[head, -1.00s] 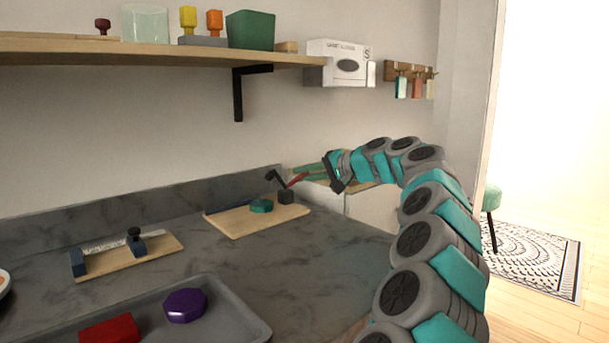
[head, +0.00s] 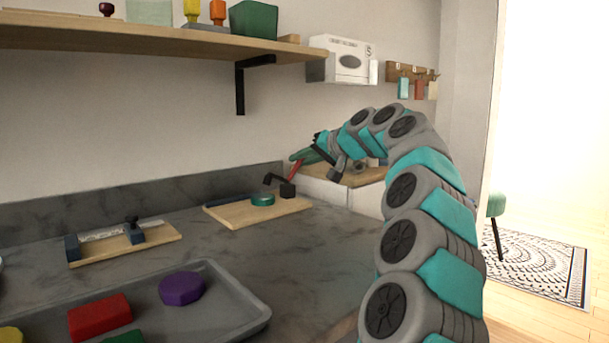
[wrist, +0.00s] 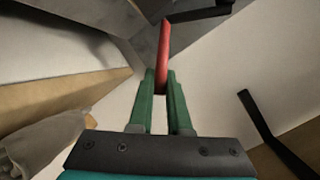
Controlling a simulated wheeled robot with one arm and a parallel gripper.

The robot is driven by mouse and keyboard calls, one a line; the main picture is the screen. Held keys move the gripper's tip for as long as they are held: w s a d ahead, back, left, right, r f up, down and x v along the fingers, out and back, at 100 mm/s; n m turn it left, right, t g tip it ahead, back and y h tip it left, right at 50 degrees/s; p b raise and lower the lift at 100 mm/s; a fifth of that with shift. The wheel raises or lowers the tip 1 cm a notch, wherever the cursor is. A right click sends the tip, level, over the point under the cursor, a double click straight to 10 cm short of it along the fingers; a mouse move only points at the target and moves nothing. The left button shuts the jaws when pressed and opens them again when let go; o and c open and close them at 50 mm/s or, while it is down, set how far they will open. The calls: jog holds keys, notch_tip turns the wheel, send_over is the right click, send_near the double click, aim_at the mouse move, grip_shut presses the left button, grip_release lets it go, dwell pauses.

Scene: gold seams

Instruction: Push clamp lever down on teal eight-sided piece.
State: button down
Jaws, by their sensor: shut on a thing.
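The teal eight-sided piece (head: 263,199) lies on a wooden board (head: 240,213) at the back of the counter. Beside it stands the clamp's dark block (head: 288,190). The clamp's black arm (head: 274,178) reaches over the piece, its tip seeming a little above it. The red lever (head: 296,170) rises steeply from the block. My gripper (head: 298,158) has its green fingers shut on the lever's upper part. In the wrist view, the lever (wrist: 164,45) sits between the fingertips of my gripper (wrist: 161,80).
A grey tray (head: 257,314) with red, purple and other coloured pieces is at the front. Another wooden board with blue blocks (head: 134,234) lies at the left. A shelf (head: 150,47) hangs above. The middle of the counter is clear.

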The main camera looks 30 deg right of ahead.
aim_at(292, 171)
jog(key=a+n+h+b, duration=0.1)
jog(key=b, duration=0.1)
jog(key=a+r+n+h+b, duration=0.1)
jog(key=n+b, duration=0.1)
jog(key=shift+s+a+n, duration=0.15)
jog(key=shift+a+n, duration=0.15)
jog(key=shift+a, duration=0.05)
jog(key=shift+a+r+b, duration=0.15)
jog(key=shift+r+b, duration=0.05)
jog(key=shift+b, duration=0.1)
jog(key=c, duration=0.9)
grip_release()
jog(key=shift+a, duration=0.15)
jog(key=shift+o, duration=0.2)
jog(key=shift+h, duration=0.3)
jog(key=shift+s+r, duration=0.2)
jog(key=shift+s, duration=0.25)
jog(key=v, duration=0.7)
jog(key=shift+f+p, duration=0.15)
jog(key=shift+p, duration=0.15)
